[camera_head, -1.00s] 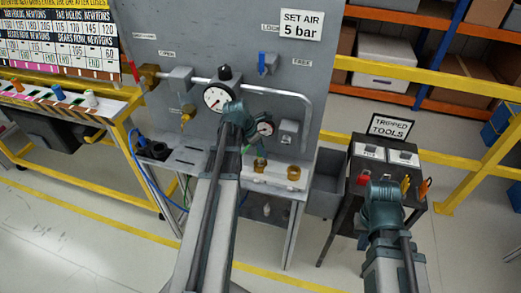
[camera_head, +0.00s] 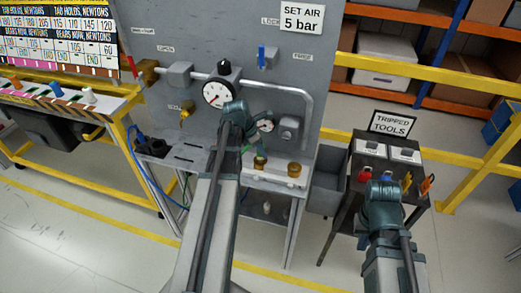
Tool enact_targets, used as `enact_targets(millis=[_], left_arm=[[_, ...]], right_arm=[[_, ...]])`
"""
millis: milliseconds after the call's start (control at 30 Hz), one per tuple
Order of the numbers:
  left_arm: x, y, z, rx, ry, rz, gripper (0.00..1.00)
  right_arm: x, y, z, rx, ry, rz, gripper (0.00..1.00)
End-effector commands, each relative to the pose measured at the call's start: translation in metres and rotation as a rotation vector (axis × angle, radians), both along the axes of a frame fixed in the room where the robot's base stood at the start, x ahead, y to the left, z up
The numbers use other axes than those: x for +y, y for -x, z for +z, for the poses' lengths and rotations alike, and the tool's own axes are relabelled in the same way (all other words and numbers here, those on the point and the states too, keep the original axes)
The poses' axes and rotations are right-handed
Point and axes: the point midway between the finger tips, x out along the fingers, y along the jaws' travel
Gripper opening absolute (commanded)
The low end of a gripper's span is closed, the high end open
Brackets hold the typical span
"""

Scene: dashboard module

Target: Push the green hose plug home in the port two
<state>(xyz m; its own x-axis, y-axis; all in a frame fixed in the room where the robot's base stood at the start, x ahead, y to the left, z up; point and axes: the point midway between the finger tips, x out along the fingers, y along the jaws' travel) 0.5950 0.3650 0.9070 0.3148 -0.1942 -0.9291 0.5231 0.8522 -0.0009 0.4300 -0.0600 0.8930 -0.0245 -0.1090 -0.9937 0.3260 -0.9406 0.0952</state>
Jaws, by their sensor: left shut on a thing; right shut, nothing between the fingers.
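My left gripper (camera_head: 258,148) reaches over the bench below the grey panel and is shut on the green hose plug (camera_head: 260,162), partly hidden by the gripper. The plug is at the left brass port, overlapping it in the picture; how deep it sits I cannot tell. The other brass port (camera_head: 294,169) stands open to the right on the pale block (camera_head: 275,179). No port number is readable. My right gripper (camera_head: 381,188) is shut and empty near the tool stand, its fingertips mostly hidden by its wrist.
A large gauge (camera_head: 220,92), a small gauge (camera_head: 265,126) and a pipe (camera_head: 307,105) are on the panel close to my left arm. The tripped tools stand (camera_head: 370,147) is at right. A grey bin (camera_head: 325,187) stands between bench and stand.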

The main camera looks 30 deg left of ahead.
Motion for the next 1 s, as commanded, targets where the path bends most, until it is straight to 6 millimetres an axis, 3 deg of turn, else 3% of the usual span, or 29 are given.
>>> enact_targets(millis=[867,900,1000], left_arm=[[0.000,0.000,-0.022,0.000,0.000,0.000,0.00],[0.000,0.000,-0.022,0.000,0.000,0.000,0.36],[0.000,0.000,-0.021,0.000,0.000,0.000,0.54]], right_arm=[[0.000,0.000,-0.022,0.000,0.000,0.000,0.00],[0.000,0.000,-0.022,0.000,0.000,0.000,0.00],[0.000,0.000,-0.021,0.000,0.000,0.000,0.00]])
